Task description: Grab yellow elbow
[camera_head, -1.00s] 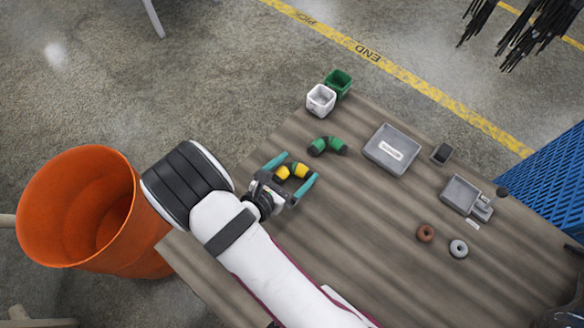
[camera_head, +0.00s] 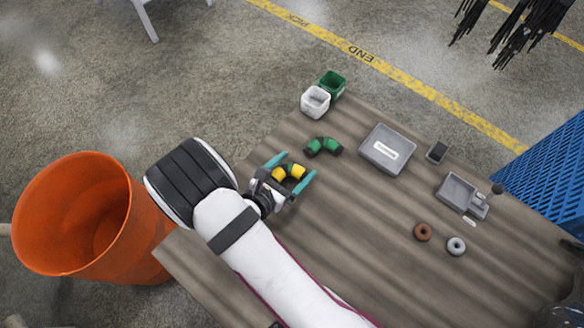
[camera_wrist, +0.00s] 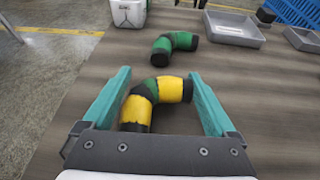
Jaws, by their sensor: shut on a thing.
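The yellow elbow (camera_head: 288,172), a bent pipe piece with dark ends and a green mark, lies between the teal fingers of my gripper (camera_head: 298,164). In the wrist view the elbow (camera_wrist: 168,90) spans most of the space between the fingertips (camera_wrist: 160,72), with its bend toward the upper left. My gripper is shut on it, low over the wooden table. The elbow's lower end is partly hidden by the gripper body.
A green elbow (camera_head: 323,146) lies just beyond my gripper. White (camera_head: 315,101) and green (camera_head: 332,83) bins stand at the table's far corner. A grey tray (camera_head: 387,149) is to the right. An orange bin (camera_head: 75,215) stands left of the table.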

